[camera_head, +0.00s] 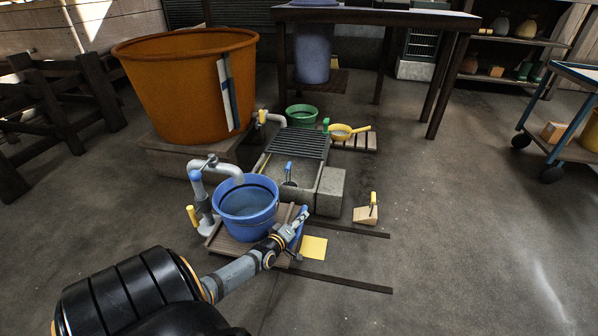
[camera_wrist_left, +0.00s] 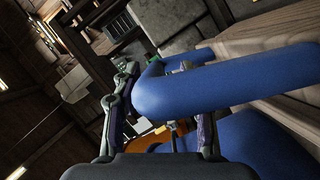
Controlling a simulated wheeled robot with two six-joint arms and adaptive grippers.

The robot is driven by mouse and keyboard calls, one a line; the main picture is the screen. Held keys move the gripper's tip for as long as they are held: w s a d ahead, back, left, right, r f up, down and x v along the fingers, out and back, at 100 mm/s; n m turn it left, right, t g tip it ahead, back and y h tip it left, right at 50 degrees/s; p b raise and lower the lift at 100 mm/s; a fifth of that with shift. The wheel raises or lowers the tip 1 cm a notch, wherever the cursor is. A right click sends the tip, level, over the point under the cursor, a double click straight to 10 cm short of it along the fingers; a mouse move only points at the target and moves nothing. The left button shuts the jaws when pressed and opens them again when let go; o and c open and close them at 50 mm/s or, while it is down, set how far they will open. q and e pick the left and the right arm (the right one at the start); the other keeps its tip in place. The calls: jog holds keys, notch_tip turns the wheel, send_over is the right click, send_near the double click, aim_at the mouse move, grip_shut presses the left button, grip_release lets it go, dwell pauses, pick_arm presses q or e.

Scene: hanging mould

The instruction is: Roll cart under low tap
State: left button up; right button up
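The low tap (camera_head: 197,195) is a grey bent pipe with a blue part and a yellow handle. Its spout reaches over the blue bucket (camera_head: 247,212), which stands on the low wooden cart (camera_head: 226,243). The cart's blue handle (camera_head: 303,213) is at its right side. My left gripper (camera_head: 297,224) is at this handle. In the left wrist view the blue handle (camera_wrist_left: 235,80) crosses in front of my left gripper (camera_wrist_left: 158,85) and hides part of one finger; whether the fingers press on it is unclear. My right gripper is not in view.
An orange tub (camera_head: 185,75) stands behind the tap. A stone trough with a dark grate (camera_head: 297,143) is behind the cart. A yellow floor square (camera_head: 314,247), dark floor rails (camera_head: 340,280) and a wooden wedge (camera_head: 365,214) lie to the right.

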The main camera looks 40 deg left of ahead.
pick_arm(q)
jog(key=shift+d, duration=0.1)
jog(key=v, duration=1.2)
